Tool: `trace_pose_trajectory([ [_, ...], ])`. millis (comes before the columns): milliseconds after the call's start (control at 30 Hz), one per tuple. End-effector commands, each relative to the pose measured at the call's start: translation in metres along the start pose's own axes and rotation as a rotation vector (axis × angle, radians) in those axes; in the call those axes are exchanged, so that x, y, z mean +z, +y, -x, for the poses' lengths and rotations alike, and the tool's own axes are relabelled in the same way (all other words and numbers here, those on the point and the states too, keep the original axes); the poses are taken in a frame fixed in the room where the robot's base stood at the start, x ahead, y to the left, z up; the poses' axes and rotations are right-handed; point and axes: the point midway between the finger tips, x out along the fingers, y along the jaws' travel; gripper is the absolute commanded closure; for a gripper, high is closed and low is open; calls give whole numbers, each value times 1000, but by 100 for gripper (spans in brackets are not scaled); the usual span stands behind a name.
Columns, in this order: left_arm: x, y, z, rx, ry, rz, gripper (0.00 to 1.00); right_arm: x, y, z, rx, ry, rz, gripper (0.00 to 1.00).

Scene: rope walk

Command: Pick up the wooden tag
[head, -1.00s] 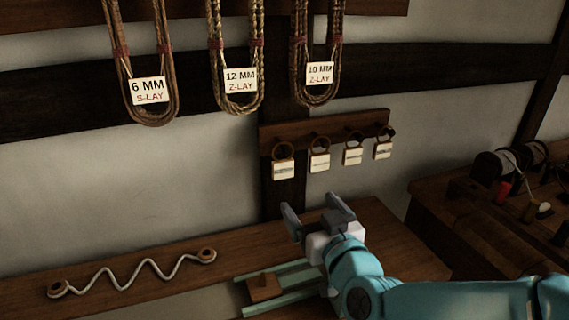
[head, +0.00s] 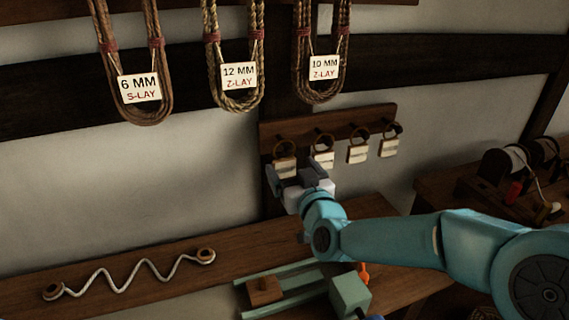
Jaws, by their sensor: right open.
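Several small tags hang from rings on a dark wooden peg rail (head: 330,128) on the wall. They are a far-left tag (head: 285,159), a second tag (head: 323,158), a third tag (head: 357,155) and a far-right tag (head: 389,147). Each has a pale face with a dark mark too small to read. My right gripper (head: 297,174) is open and empty, jaws raised, just below and in front of the two left tags. Its fingers slightly overlap these tags' lower edges in the picture; I cannot tell whether it touches them. My left gripper is out of view.
Labelled rope coils (head: 238,60) hang above the rail. A board with a zigzag white cord (head: 125,275) lies at lower left. Green rails with a wooden block (head: 265,291) sit below my arm. Spools (head: 500,168) stand on a bench at right.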

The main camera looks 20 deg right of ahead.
Motion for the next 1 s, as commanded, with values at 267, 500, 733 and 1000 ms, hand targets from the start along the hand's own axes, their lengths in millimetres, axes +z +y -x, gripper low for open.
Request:
trace_pose_trajectory([
  [267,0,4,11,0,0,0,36,2,-3,-39,1,-1,1,12],
  [500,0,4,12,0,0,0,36,3,-2,-57,2,0,2,12],
  [733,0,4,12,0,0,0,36,3,-2,-56,1,0,1,38],
  [1000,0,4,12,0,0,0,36,3,-2,-56,1,0,1,67],
])
